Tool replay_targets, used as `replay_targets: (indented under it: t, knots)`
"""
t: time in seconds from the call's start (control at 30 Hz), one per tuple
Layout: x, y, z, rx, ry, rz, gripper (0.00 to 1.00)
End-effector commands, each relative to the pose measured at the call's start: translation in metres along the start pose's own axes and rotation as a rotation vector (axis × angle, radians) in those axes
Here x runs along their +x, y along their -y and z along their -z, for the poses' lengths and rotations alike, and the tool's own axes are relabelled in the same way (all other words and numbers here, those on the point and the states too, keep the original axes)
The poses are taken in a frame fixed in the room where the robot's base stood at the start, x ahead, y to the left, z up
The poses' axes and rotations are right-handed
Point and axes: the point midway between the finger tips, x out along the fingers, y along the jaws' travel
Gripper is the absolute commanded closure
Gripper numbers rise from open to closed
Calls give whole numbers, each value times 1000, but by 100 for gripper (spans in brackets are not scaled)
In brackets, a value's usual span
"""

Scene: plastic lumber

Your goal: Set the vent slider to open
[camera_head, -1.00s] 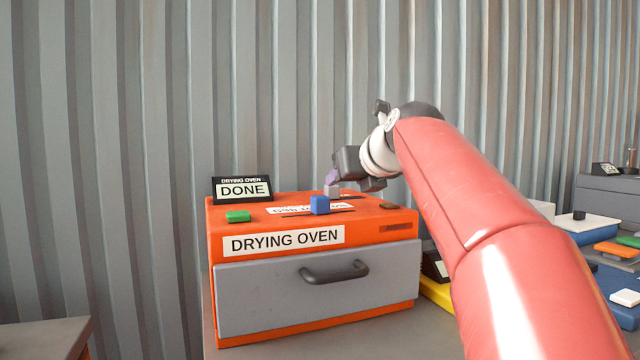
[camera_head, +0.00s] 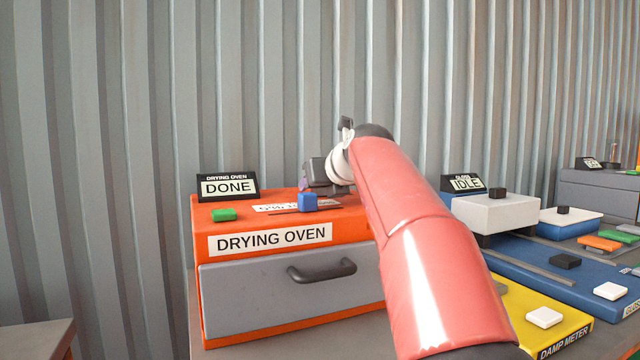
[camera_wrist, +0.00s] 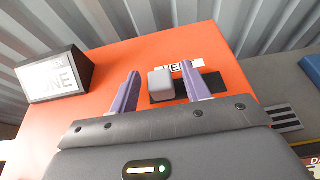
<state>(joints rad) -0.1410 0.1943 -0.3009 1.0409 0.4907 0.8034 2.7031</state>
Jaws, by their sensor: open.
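The orange drying oven (camera_head: 370,222) stands with its screen (camera_head: 228,187) reading DONE. In the wrist view, the vent slider's grey knob (camera_wrist: 161,85) sits at the left part of its black slot (camera_wrist: 214,84), beside the partly covered VENT label (camera_wrist: 178,66). My gripper (camera_wrist: 160,70) is open, with one purple finger on each side of the knob. The right finger stands over the slot; I cannot tell whether either finger touches the knob. In the head view my gripper (camera_head: 305,178) is over the oven's rear top, and the grey knob is not clearly visible.
Right of my arm are a yellow damp meter (camera_head: 560,325) and other devices.

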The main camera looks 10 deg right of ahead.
Motion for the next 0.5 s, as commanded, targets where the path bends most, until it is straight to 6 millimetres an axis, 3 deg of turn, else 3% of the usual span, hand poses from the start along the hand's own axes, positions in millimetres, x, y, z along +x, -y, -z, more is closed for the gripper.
replay_targets:
  t: [0.07, 0.37, 0.5]
  knots:
    - [0, 0, 0, 0, 0, 0, 58]
    - [0, 0, 0, 0, 0, 0, 97]
    - [0, 0, 0, 0, -1, 0, 100]
